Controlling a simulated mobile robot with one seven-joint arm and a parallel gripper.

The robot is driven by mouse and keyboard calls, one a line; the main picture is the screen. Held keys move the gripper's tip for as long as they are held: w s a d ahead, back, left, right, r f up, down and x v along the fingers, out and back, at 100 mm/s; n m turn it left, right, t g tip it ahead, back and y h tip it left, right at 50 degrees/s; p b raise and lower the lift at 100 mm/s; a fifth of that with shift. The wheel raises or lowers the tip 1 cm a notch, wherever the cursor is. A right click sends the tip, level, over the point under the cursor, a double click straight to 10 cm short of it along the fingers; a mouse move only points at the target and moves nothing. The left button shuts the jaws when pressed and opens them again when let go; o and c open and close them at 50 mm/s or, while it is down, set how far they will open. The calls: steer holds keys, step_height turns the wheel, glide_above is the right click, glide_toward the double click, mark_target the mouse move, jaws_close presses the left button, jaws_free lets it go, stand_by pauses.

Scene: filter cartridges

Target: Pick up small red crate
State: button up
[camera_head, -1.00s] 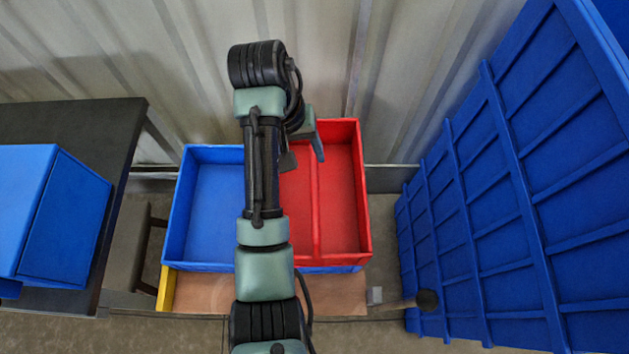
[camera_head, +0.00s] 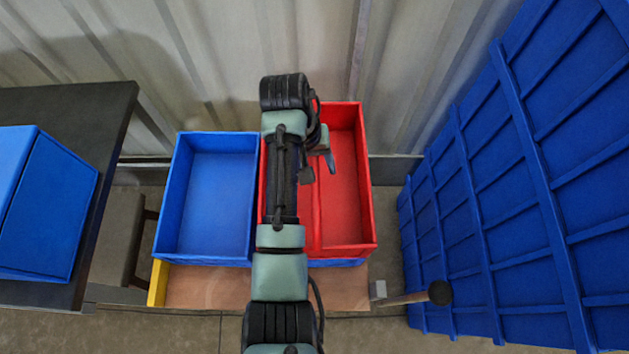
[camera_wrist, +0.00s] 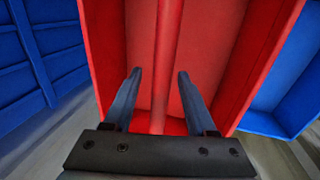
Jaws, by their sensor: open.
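The small red crate (camera_head: 346,195) is open-topped, with a lengthwise divider down its middle. It stands right of a blue crate in the head view, and my arm covers much of its left half. Its red inside also fills the middle of the wrist view (camera_wrist: 245,60). My gripper (camera_head: 319,168) is over the crate near the divider. In the wrist view my gripper (camera_wrist: 159,74) is open and empty, its two dark fingers on either side of the divider line. I cannot tell its height above the divider.
An open blue crate (camera_head: 207,205) stands directly left of the red one. More blue shows under the red crate's front edge. A large ribbed blue wall (camera_head: 510,190) rises at right. A dark table (camera_head: 75,120) with a blue box (camera_head: 45,220) is at left. Corrugated metal wall stands behind.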

steer(key=shift+d+f, duration=0.1)
steer(key=shift+f, duration=0.45)
jaws_close()
steer(key=shift+r, duration=0.15)
stand_by(0.9)
